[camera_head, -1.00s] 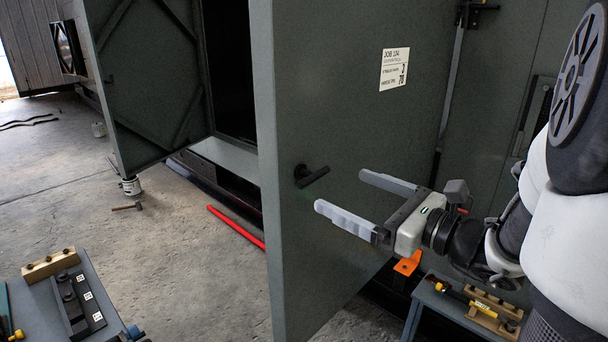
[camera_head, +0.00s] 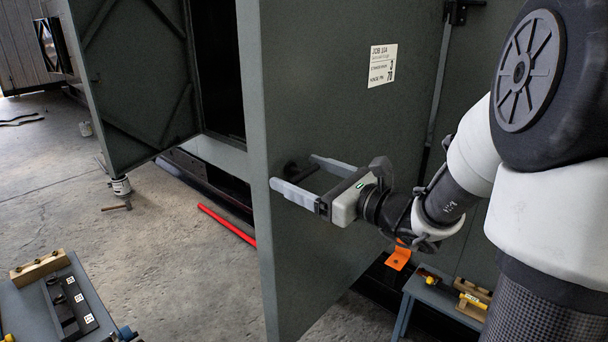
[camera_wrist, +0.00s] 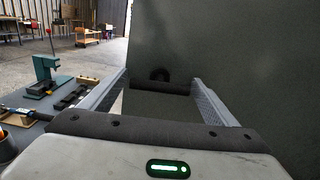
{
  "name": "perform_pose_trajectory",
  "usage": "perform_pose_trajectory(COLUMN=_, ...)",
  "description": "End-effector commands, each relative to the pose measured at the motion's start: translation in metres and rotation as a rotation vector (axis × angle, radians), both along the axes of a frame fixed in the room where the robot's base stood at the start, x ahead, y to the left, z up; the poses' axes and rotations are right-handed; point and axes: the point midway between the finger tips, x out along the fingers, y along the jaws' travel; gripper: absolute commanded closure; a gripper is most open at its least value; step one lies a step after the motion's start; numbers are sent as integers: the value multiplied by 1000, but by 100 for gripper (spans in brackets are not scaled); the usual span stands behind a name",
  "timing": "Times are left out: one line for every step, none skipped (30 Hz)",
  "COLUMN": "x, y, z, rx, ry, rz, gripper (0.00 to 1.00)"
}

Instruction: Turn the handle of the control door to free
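The control door (camera_head: 345,130) is a grey-green panel standing open, with a white job label (camera_head: 382,65) on it. Its black lever handle (camera_head: 300,171) sticks out near the door's left edge and points right, roughly level. My gripper (camera_head: 299,172) is open at the handle, its two pale fingers apart with the handle's lever between them. In the wrist view the handle (camera_wrist: 160,84) lies crosswise between the open finger tips (camera_wrist: 160,78). I cannot tell whether either finger touches it. The handle's mount is partly hidden in the head view.
Another open door (camera_head: 125,75) stands at the left. A red bar (camera_head: 227,225) and a hammer (camera_head: 117,207) lie on the floor. A blue-grey bench (camera_head: 25,305) with fixtures is at the lower left, and a small table (camera_head: 425,290) with tools is at the lower right.

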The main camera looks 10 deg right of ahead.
Motion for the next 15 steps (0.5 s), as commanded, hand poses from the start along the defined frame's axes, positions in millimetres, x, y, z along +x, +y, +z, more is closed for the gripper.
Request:
perform_pose_trajectory(x=0, y=0, z=0, rx=0, ry=0, rz=0, gripper=27)
perform_pose_trajectory(x=0, y=0, z=0, rx=0, ry=0, rz=0, gripper=32)
perform_pose_trajectory(x=0, y=0, z=0, rx=0, ry=0, rz=0, gripper=39)
perform_pose_trajectory(x=0, y=0, z=0, rx=0, ry=0, rz=0, gripper=44)
perform_pose_trajectory(x=0, y=0, z=0, rx=0, ry=0, rz=0, gripper=44)
perform_pose_trajectory(x=0, y=0, z=0, rx=2, ry=1, rz=0, gripper=44)
perform_pose_trajectory(x=0, y=0, z=1, rx=7, ry=5, rz=0, gripper=44)
perform_pose_trajectory(x=0, y=0, z=2, rx=17, ry=12, rz=1, gripper=44)
perform_pose_trajectory(x=0, y=1, z=3, rx=34, ry=26, rz=2, gripper=44)
perform_pose_trajectory(x=0, y=1, z=3, rx=50, ry=37, rz=3, gripper=44)
perform_pose_trajectory(x=0, y=1, z=3, rx=61, ry=47, rz=2, gripper=44)
perform_pose_trajectory(x=0, y=0, z=1, rx=70, ry=53, rz=1, gripper=44)
perform_pose_trajectory(x=0, y=0, z=0, rx=72, ry=53, rz=0, gripper=44)
perform_pose_trajectory(x=0, y=0, z=0, rx=71, ry=52, rz=0, gripper=44)
perform_pose_trajectory(x=0, y=0, z=0, rx=71, ry=52, rz=0, gripper=44)
